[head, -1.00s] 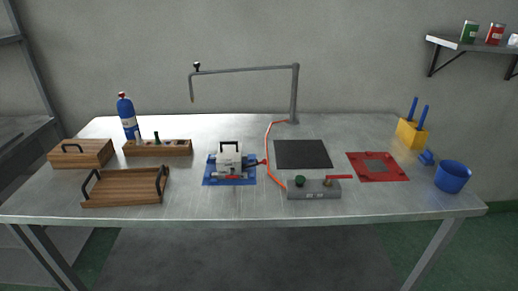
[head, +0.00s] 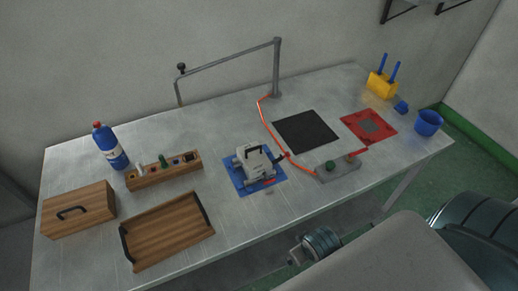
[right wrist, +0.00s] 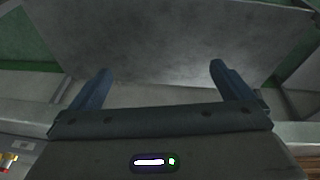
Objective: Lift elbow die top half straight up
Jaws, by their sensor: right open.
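The elbow die (head: 254,165) is a pale grey block with a dark handle on its top. It sits on a blue mat (head: 238,181) near the middle of the table in the head view. I cannot make out the seam between its halves. My right gripper (right wrist: 157,82) is open and empty in the right wrist view, with its two fingers wide apart. My left gripper is in neither view.
An orange hose (head: 264,122) runs to the die's right side and a grey valve block (head: 337,171). A black mat (head: 306,134), a red mat (head: 368,128) and a blue cup (head: 428,123) lie right. A wooden tray (head: 166,232), wooden box (head: 79,210) and bottle (head: 110,147) stand left.

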